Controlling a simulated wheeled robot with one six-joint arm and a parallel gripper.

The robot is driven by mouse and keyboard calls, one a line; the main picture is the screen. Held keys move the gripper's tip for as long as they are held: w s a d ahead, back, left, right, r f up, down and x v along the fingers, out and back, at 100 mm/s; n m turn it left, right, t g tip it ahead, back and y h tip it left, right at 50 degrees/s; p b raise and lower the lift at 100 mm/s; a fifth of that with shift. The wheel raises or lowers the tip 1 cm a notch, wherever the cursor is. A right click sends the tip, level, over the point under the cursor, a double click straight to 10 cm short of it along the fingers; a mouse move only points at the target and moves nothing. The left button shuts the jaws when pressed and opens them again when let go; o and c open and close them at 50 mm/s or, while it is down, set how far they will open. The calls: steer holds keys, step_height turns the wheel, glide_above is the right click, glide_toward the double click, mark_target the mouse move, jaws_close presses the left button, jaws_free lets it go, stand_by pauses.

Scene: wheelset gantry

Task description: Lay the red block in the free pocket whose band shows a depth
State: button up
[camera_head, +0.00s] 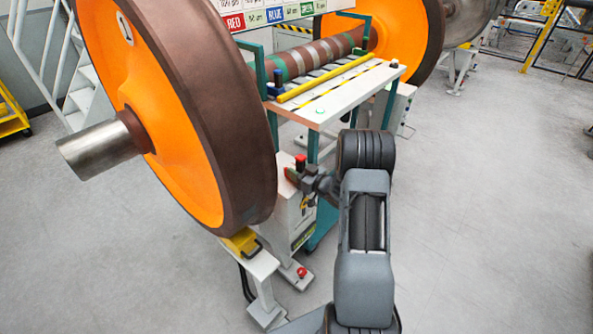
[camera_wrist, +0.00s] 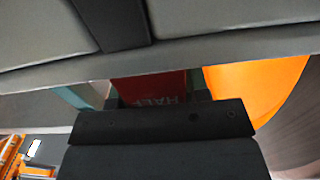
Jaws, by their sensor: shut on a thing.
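The red block (camera_wrist: 150,88) is between the dark fingers of my gripper (camera_wrist: 155,97) in the wrist view, with pale lettering like "HALF" on its face. In the head view my gripper (camera_head: 296,179) is low beside the white cabinet, below the table's front edge. Red shows at its tip, but I cannot tell block from background there. The white table (camera_head: 317,112) has a row of dark and light markings behind a yellow bar (camera_head: 325,80). Its pockets and their bands are too small to read. A board (camera_head: 266,17) above carries RED, BLUE and green labels with figures.
A big orange and brown wheel (camera_head: 185,150) stands close left of my gripper; another wheel (camera_head: 415,40) is behind the table. The white cabinet (camera_head: 294,215) and a yellow chock (camera_head: 240,242) are near. Grey floor (camera_head: 490,190) at right is clear.

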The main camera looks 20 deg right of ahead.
steer(key=shift+f, duration=0.1)
steer(key=shift+f+b, duration=0.1)
steer(key=shift+b, duration=0.2)
steer(key=o, duration=1.1)
